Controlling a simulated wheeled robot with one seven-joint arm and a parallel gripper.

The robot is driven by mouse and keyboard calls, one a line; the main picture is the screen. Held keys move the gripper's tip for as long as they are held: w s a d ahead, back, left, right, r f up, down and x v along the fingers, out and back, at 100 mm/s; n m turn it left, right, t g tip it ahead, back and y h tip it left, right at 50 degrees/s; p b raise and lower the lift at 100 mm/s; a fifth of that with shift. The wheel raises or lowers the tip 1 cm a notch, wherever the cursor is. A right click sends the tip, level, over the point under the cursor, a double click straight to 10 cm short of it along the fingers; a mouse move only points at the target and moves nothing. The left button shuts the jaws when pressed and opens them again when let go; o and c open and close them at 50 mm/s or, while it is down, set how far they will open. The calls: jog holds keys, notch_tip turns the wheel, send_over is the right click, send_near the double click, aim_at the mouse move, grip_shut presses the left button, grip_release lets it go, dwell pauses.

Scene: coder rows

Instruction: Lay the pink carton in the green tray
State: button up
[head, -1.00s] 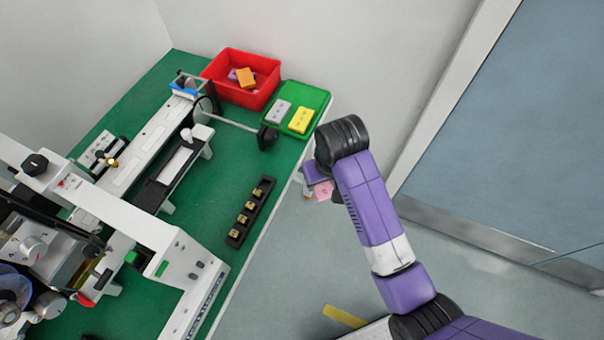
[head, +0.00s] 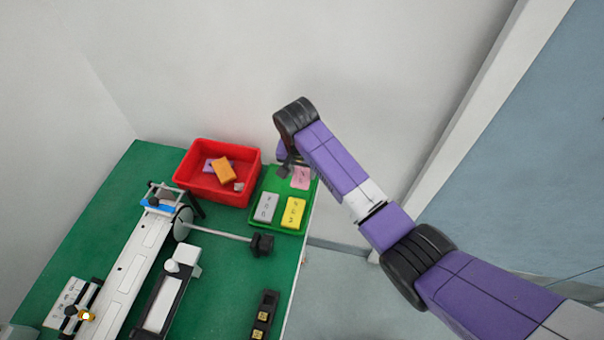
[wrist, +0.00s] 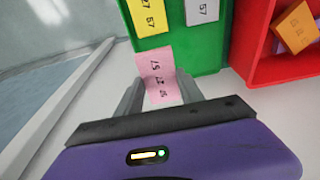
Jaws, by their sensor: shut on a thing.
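The pink carton (wrist: 156,75) is between my gripper's two fingers (wrist: 160,92) in the wrist view, with printed marks facing the camera. It also shows in the head view (head: 300,178) at the back right part of the green tray (head: 283,231). My gripper (head: 290,168) is shut on it. In the wrist view the carton overlaps the near edge of the tray; whether it touches the tray floor I cannot tell. The tray holds a grey carton (head: 265,207) and a yellow carton (head: 293,212), lying side by side in its front part.
A red bin (head: 240,190) stands left of the tray, with an orange carton (head: 222,170) and a purple one inside. A machine rod with a black end (head: 262,244) lies in front of the tray. A wall rises behind the bench.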

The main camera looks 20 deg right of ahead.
jog(key=shift+w+f, duration=0.25)
notch_tip(320, 180, down, 4)
jog(key=b, duration=0.4)
jog(key=shift+f+b, duration=0.1)
jog(key=shift+b, duration=0.2)
jog(key=shift+p, duration=0.85)
dwell(1.2)
jog(key=shift+f, duration=0.5)
dwell(0.5)
jog(key=o, duration=1.1)
jog(key=shift+s, duration=0.1)
jog(key=shift+s+a+r+b, duration=0.15)
jog(key=shift+s+a+r, duration=0.05)
jog(key=shift+r, duration=1.1)
jog(key=shift+s+a+r+b, duration=0.15)
jog(key=shift+s+r, duration=0.05)
jog(key=shift+r, duration=1.05)
jog(key=shift+s+a+r+b, duration=0.15)
jog(key=shift+s+a+r, duration=0.05)
jog(key=shift+r, duration=1.1)
